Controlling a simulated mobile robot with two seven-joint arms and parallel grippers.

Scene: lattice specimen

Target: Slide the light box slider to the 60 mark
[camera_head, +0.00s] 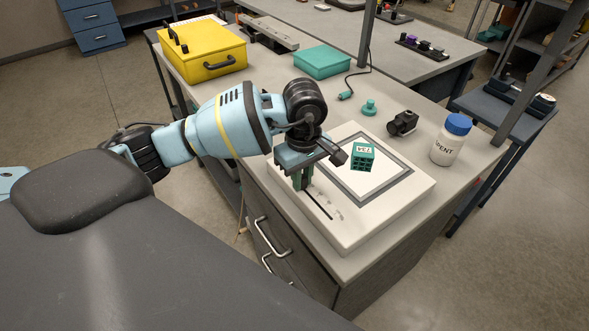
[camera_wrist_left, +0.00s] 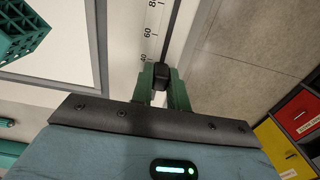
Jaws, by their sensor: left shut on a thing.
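The light box (camera_head: 406,196) is a flat white panel on the bench with a grey-framed bright window. Its slider slot (camera_head: 318,206) runs along the near side, with printed marks beside it. In the left wrist view the slider knob (camera_wrist_left: 162,76), small and black, sits in the slot close to the 40 mark, with 60 (camera_wrist_left: 148,33) and 80 farther up. My left gripper (camera_head: 302,181) points down at the slot's end. Its green fingers (camera_wrist_left: 163,88) are shut on the knob from both sides. In the head view the gripper hides the knob. My right gripper is not in view.
A teal lattice cube (camera_head: 363,157) stands on the light box window. A white jar with a blue lid (camera_head: 450,140), a black camera-like device (camera_head: 402,123) and a small teal piece (camera_head: 369,107) stand behind. A yellow case (camera_head: 203,57) and teal box (camera_head: 321,63) are farther back.

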